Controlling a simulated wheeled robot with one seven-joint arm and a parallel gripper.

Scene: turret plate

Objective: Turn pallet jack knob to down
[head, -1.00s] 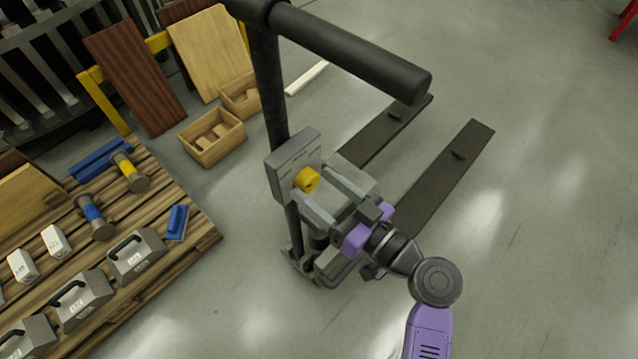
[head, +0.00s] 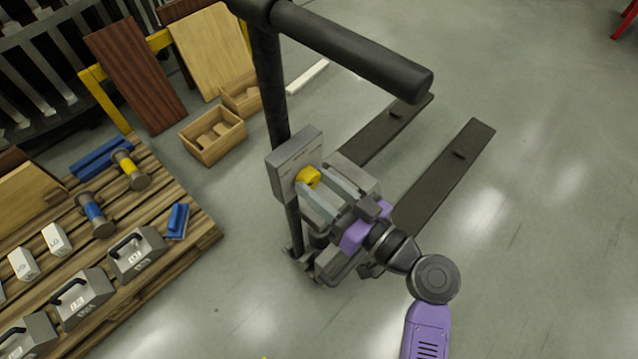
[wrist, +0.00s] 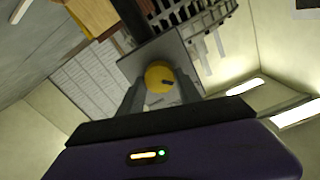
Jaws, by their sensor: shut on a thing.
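The yellow round knob (head: 308,177) sits on the grey box-shaped plate (head: 290,158) on the upright of the pallet jack (head: 440,178). My gripper (head: 318,186) reaches up to the plate, with its fingers shut on the knob. In the wrist view the knob (wrist: 159,77) lies between the two grey fingertips (wrist: 159,85), with a dark mark on its face toward the lower right. The knob's sides are partly covered by the fingers. The labels on the plate are too small to read.
The jack's black handle (head: 350,50) spans above my gripper. A wooden pallet (head: 200,238) with grey weights (head: 137,254) and blue blocks stands at the left. Small wooden boxes (head: 212,137) lie behind it.

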